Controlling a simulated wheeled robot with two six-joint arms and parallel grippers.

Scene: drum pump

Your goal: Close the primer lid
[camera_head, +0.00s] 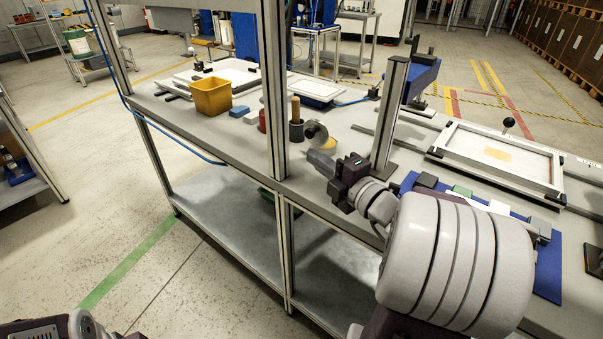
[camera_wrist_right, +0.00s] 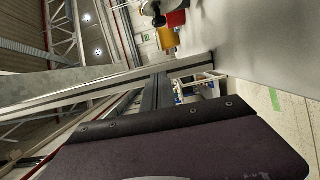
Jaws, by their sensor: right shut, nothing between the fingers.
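A small round grey lid (camera_head: 316,131) stands raised and tilted beside a shallow pot with a yellowish top (camera_head: 328,144) on the workbench. My right gripper (camera_head: 318,160) is shut and empty, with its fingertips just in front of the pot and lid. I cannot tell whether they touch. In the right wrist view, a pale round edge with a dark knob (camera_wrist_right: 158,19), probably the lid, shows at the top. My left gripper is out of view; only part of my left arm shows at the bottom left.
A dark cup (camera_head: 297,133) with a wooden handle, a red container (camera_head: 262,122) and a yellow bin (camera_head: 211,97) stand to the left. An upright metal post (camera_head: 390,115) rises close right of my right gripper. A white-framed screen (camera_head: 497,160) lies further right.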

